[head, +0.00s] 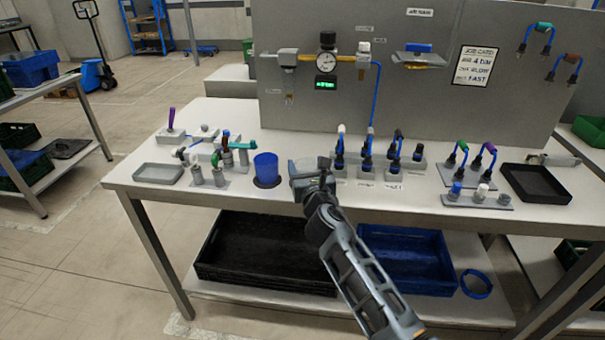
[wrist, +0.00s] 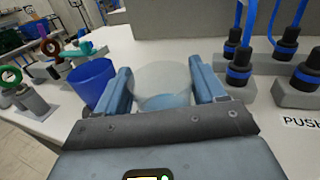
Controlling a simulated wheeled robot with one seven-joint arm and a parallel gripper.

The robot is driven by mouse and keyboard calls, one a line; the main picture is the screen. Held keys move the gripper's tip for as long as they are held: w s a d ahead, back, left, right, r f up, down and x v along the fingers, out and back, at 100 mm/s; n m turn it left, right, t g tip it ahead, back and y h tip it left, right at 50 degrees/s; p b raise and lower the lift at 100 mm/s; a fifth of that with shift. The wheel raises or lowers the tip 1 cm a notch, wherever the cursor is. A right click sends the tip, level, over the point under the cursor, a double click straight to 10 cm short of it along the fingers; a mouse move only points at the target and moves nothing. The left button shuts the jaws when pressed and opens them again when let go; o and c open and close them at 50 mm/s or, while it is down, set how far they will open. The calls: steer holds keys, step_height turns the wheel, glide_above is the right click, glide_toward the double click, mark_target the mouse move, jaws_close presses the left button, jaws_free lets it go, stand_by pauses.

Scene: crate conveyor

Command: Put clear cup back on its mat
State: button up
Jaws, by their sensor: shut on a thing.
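The clear cup (wrist: 162,92) is pale and see-through, and it sits between the two fingers of my gripper (wrist: 161,76) in the wrist view. My gripper (head: 308,172) is shut on it at the front middle of the bench in the head view. The clear cup is mostly hidden there by my gripper and wrist. A dark round mat (head: 267,184) lies just left of my gripper, with a blue cup (head: 266,166) standing upright on it. The blue cup also shows left of my left finger in the wrist view (wrist: 91,82). I cannot make out another mat; my gripper may hide it.
Black plugs with coloured hoses (head: 366,150) stand close right of my gripper. Small fittings with handles (head: 218,165) and a grey tray (head: 158,173) are to the left. A grey panel (head: 400,105) rises behind. A black tray (head: 536,183) lies far right.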

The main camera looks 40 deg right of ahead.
steer(key=shift+f, duration=0.1)
steer(key=o, duration=1.1)
steer(key=shift+s, duration=0.15)
steer(key=v, duration=1.1)
steer(key=shift+s+a, duration=0.25)
steer(key=shift+s, duration=0.05)
